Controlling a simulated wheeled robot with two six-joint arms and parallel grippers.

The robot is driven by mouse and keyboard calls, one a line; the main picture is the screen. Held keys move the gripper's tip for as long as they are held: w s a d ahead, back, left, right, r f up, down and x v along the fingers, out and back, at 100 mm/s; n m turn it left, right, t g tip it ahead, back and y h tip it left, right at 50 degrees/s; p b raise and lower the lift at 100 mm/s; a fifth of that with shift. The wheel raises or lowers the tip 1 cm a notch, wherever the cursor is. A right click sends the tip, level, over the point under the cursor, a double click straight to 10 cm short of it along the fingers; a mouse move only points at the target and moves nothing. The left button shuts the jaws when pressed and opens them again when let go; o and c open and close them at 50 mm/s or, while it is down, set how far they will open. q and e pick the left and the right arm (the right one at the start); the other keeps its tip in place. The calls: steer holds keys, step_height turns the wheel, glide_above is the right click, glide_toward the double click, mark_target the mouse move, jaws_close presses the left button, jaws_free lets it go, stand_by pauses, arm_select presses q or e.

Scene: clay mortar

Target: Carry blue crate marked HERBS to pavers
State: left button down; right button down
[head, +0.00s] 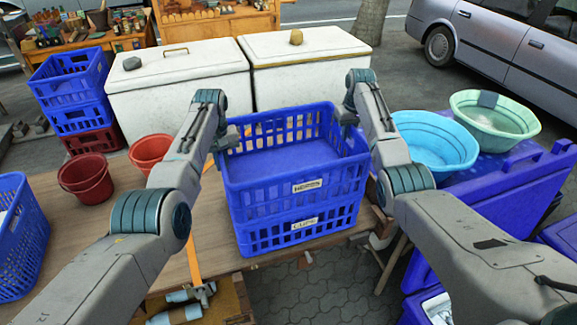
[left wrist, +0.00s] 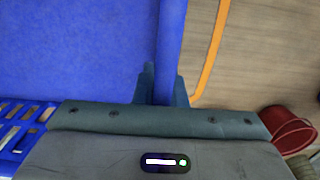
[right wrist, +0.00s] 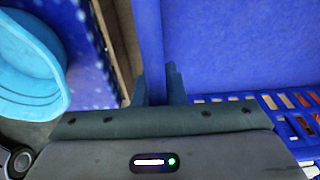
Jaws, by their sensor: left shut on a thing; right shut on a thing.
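The blue crate marked HERBS (head: 262,198) is empty inside and upright. It sits directly above another blue crate (head: 262,240), whose small label seems to read CUPS; I cannot tell whether they touch. My left gripper (head: 228,138) is shut on the upper crate's left rim; its fingers (left wrist: 162,88) straddle the rim in the left wrist view. My right gripper (head: 347,112) is shut on the right rim; its fingers (right wrist: 159,84) straddle it in the right wrist view. The pavers (head: 335,285) show on the ground below the table's front edge.
The wooden table (head: 120,230) bears red buckets (head: 86,178). Another blue crate (head: 18,240) stands at the left edge. White chests (head: 180,85) stand behind. At right, a blue basin (head: 435,140) and a green basin (head: 495,118) sit on a blue surface.

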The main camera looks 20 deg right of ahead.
arm_select(q)
steer(key=shift+w+r, duration=0.2)
arm_select(e)
steer(key=shift+w+r, duration=0.15)
stand_by(0.5)
